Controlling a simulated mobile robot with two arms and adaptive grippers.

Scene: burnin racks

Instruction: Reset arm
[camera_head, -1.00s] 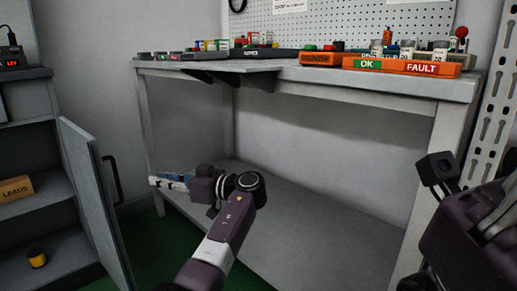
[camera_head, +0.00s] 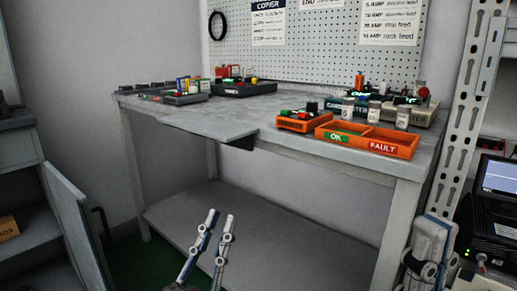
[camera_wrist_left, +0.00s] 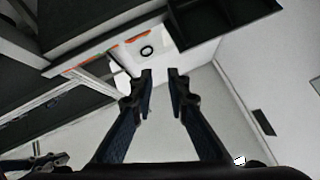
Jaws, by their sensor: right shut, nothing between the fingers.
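My left gripper (camera_head: 220,216) is at the bottom centre of the head view, with its two blue-and-grey fingers pointing up in front of the bench's lower shelf. A gap shows between the fingers and nothing is in it. In the left wrist view the same fingers (camera_wrist_left: 160,72) stand apart and empty. My right gripper (camera_head: 432,225) is at the lower right of the head view, beside the bench's right leg, pointing up. Its fingers are together with nothing between them.
The grey workbench (camera_head: 225,128) carries an orange OK/FAULT tray (camera_head: 340,138), small jars and several devices. A cabinet door (camera_head: 70,215) stands open at the left. A perforated rack post (camera_head: 473,90) and a laptop (camera_head: 497,178) are at the right.

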